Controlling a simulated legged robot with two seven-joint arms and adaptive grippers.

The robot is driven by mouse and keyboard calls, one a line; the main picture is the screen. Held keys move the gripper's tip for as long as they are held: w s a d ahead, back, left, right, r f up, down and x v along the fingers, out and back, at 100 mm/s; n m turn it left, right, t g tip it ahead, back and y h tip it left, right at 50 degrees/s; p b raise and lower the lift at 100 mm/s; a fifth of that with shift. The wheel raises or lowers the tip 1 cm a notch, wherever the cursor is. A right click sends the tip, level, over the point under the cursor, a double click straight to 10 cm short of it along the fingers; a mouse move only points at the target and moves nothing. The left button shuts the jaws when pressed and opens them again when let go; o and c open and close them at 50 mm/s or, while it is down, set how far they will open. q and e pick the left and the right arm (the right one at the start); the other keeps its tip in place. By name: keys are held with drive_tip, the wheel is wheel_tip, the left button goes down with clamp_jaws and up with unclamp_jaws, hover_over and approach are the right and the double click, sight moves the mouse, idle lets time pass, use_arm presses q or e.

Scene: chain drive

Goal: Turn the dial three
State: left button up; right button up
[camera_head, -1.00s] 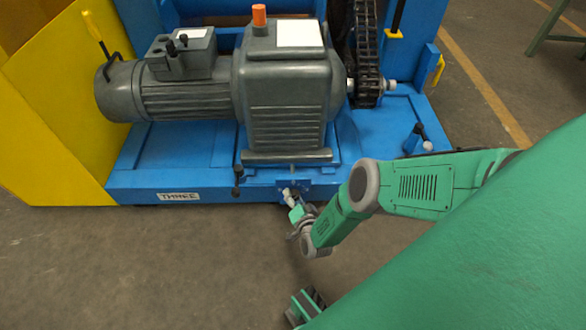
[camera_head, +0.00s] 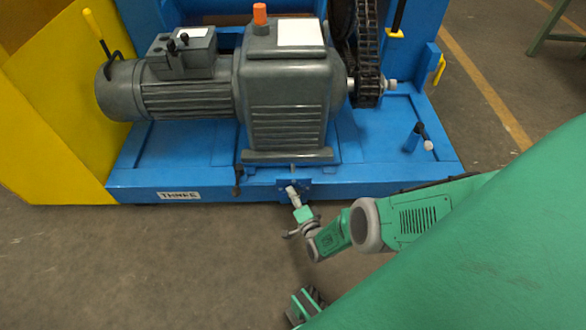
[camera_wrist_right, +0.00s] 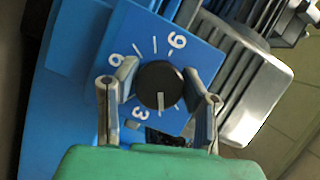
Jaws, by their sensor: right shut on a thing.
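The dial (camera_wrist_right: 158,82) is a round black knob with a white pointer line, on a blue plate with white numbers and ticks. In the right wrist view its pointer is directed down in the picture, a little right of the 3. The 6 and 9 also show. My right gripper (camera_wrist_right: 160,86) has a finger on either side of the knob and is shut on it. In the head view, my right gripper (camera_head: 294,195) is at the blue base's front edge, and the dial is too small to make out. My left gripper cannot be made out.
A label reading THREE (camera_head: 180,196) is on the blue base (camera_head: 140,180), left of the dial. A grey motor (camera_head: 285,100) stands above. Levers (camera_head: 238,180) and (camera_head: 420,132) stand on either side. A chain (camera_head: 367,60) runs behind. The floor in front is clear.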

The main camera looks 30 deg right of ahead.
drive_tip(key=shift+s+d+f, duration=0.15)
drive_tip(key=o, duration=1.1)
drive_tip(key=shift+o, duration=0.2)
drive_tip(key=v, duration=1.2)
